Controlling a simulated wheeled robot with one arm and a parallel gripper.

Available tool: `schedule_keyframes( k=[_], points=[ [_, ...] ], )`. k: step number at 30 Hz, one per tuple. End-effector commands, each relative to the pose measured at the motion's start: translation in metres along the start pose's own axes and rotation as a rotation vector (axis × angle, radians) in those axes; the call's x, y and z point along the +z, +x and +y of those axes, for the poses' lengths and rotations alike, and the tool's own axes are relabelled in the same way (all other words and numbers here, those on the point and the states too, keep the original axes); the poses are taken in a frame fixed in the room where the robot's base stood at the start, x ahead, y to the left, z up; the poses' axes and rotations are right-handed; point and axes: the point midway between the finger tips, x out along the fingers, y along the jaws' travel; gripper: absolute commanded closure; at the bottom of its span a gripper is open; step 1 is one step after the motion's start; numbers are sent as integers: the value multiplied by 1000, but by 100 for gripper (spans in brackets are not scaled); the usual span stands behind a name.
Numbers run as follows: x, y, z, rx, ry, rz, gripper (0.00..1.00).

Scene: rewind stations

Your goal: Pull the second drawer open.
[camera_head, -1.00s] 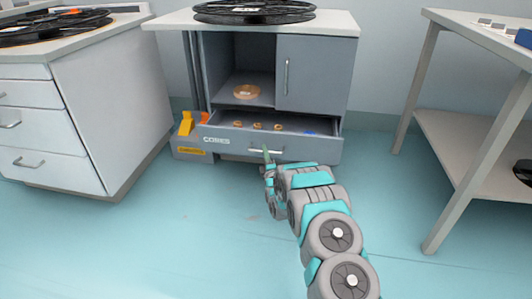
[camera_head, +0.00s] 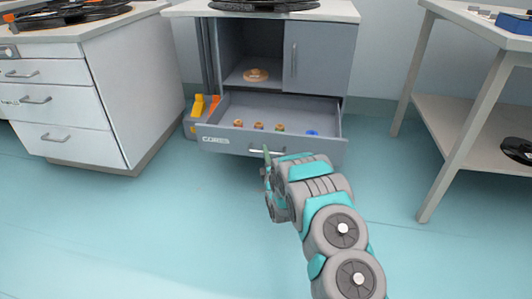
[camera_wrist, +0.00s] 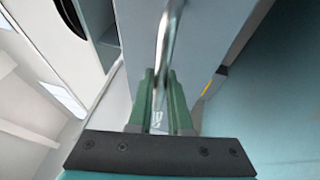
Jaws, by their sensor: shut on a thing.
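The grey drawer labelled CORES (camera_head: 318,150) in the middle cabinet stands well open. Several small ring-shaped cores and a blue item lie in it. Its metal bar handle (camera_head: 256,149) is on the front, partly hidden by my gripper (camera_head: 267,160). In the wrist view, the green fingers of my gripper (camera_wrist: 162,88) are closed around the handle (camera_wrist: 168,35), with the drawer front (camera_wrist: 205,40) just beyond.
A white drawer cabinet (camera_head: 130,85) stands at left with its drawers shut. A grey table (camera_head: 455,125) with a lower shelf stands at right. Orange-yellow items (camera_head: 199,105) sit beside the open drawer. The floor (camera_head: 150,230) in front is clear.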

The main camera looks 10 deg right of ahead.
Motion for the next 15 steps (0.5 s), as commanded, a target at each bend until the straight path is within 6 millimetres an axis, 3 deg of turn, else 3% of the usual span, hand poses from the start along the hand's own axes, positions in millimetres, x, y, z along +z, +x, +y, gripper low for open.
schedule_keyframes(
  k=[11, 12, 15],
  points=[
    [0, -1, 0, -1, 0, -1, 100],
    [0, -1, 0, -1, 0, -1, 78],
    [0, -1, 0, -1, 0, -1, 67]
  ],
)
